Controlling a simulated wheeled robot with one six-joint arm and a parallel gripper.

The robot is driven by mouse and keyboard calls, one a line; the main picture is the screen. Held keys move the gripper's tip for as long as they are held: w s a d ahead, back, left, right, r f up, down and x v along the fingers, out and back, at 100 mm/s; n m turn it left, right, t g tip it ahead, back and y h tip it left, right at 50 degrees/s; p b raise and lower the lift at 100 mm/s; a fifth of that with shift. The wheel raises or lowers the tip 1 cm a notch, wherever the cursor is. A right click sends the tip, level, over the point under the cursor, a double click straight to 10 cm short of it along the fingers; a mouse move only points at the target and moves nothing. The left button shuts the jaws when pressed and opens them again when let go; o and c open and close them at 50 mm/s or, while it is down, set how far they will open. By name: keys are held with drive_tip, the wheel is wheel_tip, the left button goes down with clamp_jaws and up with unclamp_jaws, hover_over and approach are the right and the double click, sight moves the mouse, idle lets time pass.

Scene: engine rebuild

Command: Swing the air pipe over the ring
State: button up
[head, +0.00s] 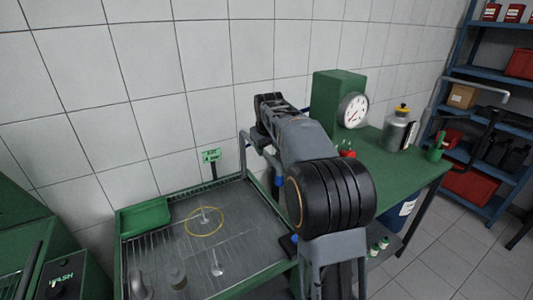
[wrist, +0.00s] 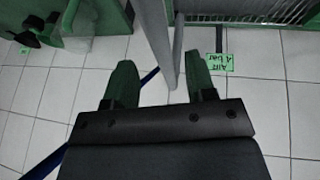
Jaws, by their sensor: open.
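The yellow ring (head: 204,222) lies on the grated floor of the wash tray, with a small pale upright part inside its outline. The grey air pipe (head: 243,155) stands bent at the tray's back right corner, near the green air sign (head: 211,156), with my arm partly in front of it. In the wrist view the grey pipe (wrist: 165,45) runs down between the lines of my two green-tipped fingers. My gripper (wrist: 161,80) is open, with nothing visibly clamped. I cannot tell how far beyond the fingertips the pipe is. The ring is not in the wrist view.
The green-edged tray (head: 135,257) also holds several small metal parts and a green bin (head: 144,217). A green bench (head: 400,165) with a dial gauge (head: 352,110) and a grey can (head: 398,132) stands to the right. The tiled wall is close behind.

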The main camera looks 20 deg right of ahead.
sight(266, 153)
drive_tip(key=shift+x, duration=2.1)
clamp_jaws()
